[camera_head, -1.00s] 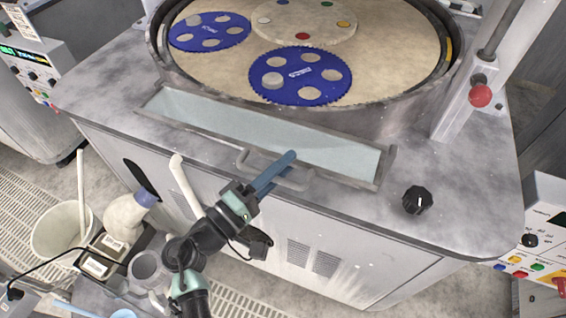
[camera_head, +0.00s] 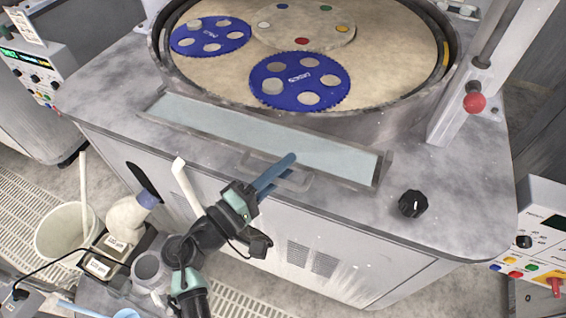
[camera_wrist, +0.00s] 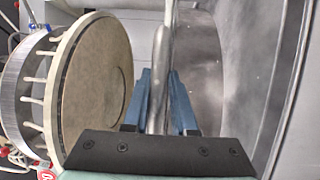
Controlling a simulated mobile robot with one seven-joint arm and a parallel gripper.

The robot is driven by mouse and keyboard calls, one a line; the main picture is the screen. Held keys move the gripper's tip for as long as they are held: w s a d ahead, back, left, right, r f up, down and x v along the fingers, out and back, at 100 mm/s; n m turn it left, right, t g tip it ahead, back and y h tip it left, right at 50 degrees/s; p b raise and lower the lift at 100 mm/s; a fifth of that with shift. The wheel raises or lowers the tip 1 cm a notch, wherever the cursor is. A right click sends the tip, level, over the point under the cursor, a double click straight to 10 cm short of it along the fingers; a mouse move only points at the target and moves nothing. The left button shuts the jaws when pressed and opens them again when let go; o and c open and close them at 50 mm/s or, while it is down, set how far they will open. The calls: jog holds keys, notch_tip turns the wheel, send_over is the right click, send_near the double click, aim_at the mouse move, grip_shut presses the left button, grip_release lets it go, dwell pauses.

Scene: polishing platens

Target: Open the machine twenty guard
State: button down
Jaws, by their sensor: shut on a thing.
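The guard (camera_head: 355,160) is a long clear panel in a grey metal frame, slanting along the front of the round polishing bowl. Its grey bar handle (camera_head: 301,186) stands out from the front edge. My gripper (camera_head: 284,164) has its blue fingers across this handle, shut on it. In the wrist view, my gripper (camera_wrist: 159,85) has one blue finger on each side of the handle bar (camera_wrist: 160,55). The fingers hide part of the handle. I cannot read a number on the machine.
The bowl holds a tan platen (camera_head: 385,70) with blue carriers (camera_head: 320,77). A black knob (camera_head: 412,204) stands on the machine top, right of the guard. A post with a red ball (camera_head: 474,103) rises at right. A bucket (camera_head: 62,232) and bottle (camera_head: 127,215) are at lower left.

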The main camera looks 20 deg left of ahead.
jog(key=shift+w+r, duration=0.2)
jog(key=shift+r, duration=1.05)
jog(key=c, duration=0.8)
grip_release()
jog(key=shift+c, duration=0.2)
jog(key=shift+f, duration=0.15)
jog(key=shift+f, duration=0.1)
jog(key=r+b+v, duration=0.1)
jog(key=b+v, duration=0.3)
jog(key=v, duration=0.9)
jog(key=shift+f, duration=0.45)
jog(key=shift+s, duration=0.1)
